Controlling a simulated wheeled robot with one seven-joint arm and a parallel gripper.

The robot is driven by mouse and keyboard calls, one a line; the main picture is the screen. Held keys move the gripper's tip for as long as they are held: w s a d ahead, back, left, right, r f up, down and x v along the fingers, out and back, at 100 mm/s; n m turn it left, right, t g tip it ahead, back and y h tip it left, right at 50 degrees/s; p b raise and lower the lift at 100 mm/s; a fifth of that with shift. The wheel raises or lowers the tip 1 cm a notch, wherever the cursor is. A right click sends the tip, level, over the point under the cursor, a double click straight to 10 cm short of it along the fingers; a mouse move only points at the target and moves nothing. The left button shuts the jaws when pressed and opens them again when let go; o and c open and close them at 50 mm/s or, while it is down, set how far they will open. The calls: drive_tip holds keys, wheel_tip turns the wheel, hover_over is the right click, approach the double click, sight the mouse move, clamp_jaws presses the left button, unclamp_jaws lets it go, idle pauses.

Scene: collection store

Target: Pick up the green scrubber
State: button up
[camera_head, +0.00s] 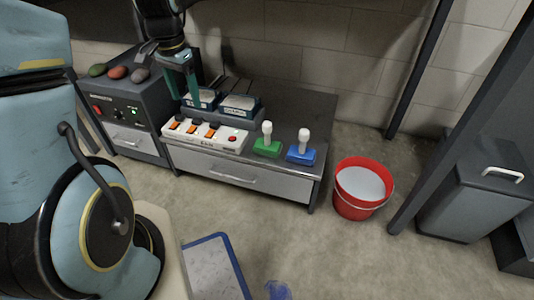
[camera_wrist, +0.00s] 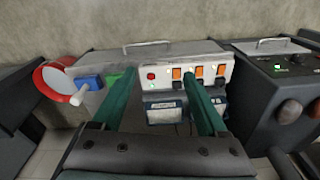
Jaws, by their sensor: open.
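The green scrubber (camera_head: 268,150), a green block with an upright white handle, stands on the dark bench top (camera_head: 290,110), left of a blue scrubber (camera_head: 301,155). In the wrist view the green scrubber (camera_wrist: 113,77) shows only in part, behind one of my fingers. The blue scrubber (camera_wrist: 88,83) shows beside it. My gripper (camera_head: 185,97) has two teal fingers, spread apart with nothing between them. It hangs above the bench to the left of the green scrubber, near the switch panel. The gripper also shows in the wrist view (camera_wrist: 160,80).
A white switch panel (camera_head: 205,135) with orange switches lies along the bench front, with two scales (camera_head: 240,103) behind it. A control box (camera_head: 130,110) with several oval objects on top stands at left. A red bucket (camera_head: 350,203) stands on the floor right of the bench.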

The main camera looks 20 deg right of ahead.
drive_tip(key=w+d+f+m, duration=0.2)
drive_tip(key=d+f+m, duration=0.3)
drive_tip(key=d, duration=0.5)
drive_tip(key=m, duration=0.8)
approach(267, 132)
drive_tip(key=shift+w+d+f+g, duration=0.15)
drive_tip(key=shift+w+d+f, duration=0.1)
drive_tip(key=shift+w, duration=0.15)
drive_tip(key=shift+w+d+f+g, duration=0.15)
drive_tip(key=shift+w+d+f, duration=0.05)
drive_tip(key=shift+w, duration=0.2)
drive_tip(key=shift+d+f, duration=0.1)
drive_tip(key=shift+f, duration=0.25)
wheel_tip(267, 132, down, 10)
drive_tip(key=b, duration=0.3)
drive_tip(key=shift+w+b, duration=0.15)
drive_tip(key=shift+b, duration=0.2)
drive_tip(key=shift+c, duration=0.3)
clamp_jaws()
